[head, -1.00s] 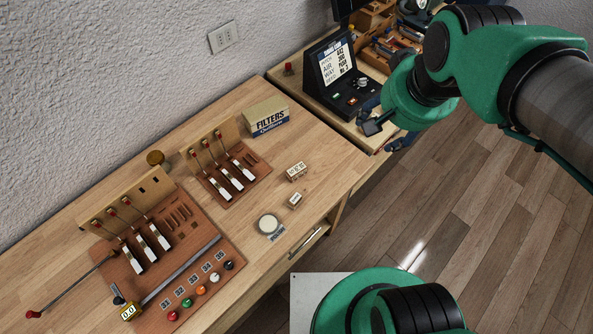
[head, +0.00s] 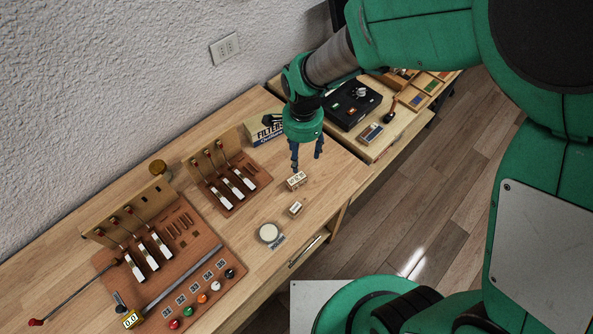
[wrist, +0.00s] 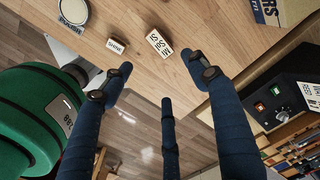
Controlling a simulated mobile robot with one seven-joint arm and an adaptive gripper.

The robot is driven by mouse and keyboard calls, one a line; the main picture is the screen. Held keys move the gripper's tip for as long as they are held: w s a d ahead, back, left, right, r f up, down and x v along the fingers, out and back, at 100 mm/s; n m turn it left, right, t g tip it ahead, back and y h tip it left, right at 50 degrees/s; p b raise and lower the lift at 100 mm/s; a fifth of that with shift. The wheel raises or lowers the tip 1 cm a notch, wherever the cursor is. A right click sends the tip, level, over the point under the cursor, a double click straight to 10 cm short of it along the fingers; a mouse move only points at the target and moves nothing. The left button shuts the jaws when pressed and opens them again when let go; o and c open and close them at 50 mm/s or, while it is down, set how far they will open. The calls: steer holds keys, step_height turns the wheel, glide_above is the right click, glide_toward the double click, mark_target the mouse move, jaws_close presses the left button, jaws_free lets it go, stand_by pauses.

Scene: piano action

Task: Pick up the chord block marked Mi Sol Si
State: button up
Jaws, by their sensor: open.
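The chord block (head: 297,181), a small light wooden block, lies on the right part of the wooden table. In the wrist view its label reads Mi Sol Si (wrist: 159,43). My gripper (head: 306,163) points down just above and behind the block, close to it in the picture. In the wrist view my gripper (wrist: 160,76) has its dark blue fingers spread with nothing between them, and the block shows just beyond the fingertips.
A smaller block marked Shim (wrist: 117,46) lies close to the chord block. A round pale disc (head: 269,233), a Filters box (head: 264,129) and a key rack (head: 225,183) stand around. A black control box (head: 352,104) is on the bench behind.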

mark_target(298, 180)
steer(key=shift+a+f, duration=0.4)
steer(key=shift+f, duration=0.4)
steer(key=shift+f, duration=0.1)
steer(key=shift+f+b, duration=0.55)
steer(key=shift+f, duration=3.65)
steer(key=shift+s+f+b, duration=0.15)
steer(key=shift+f+b, duration=0.4)
steer(key=shift+f, duration=2.05)
steer(key=shift+c, duration=0.6)
steer(key=c, duration=1.1)
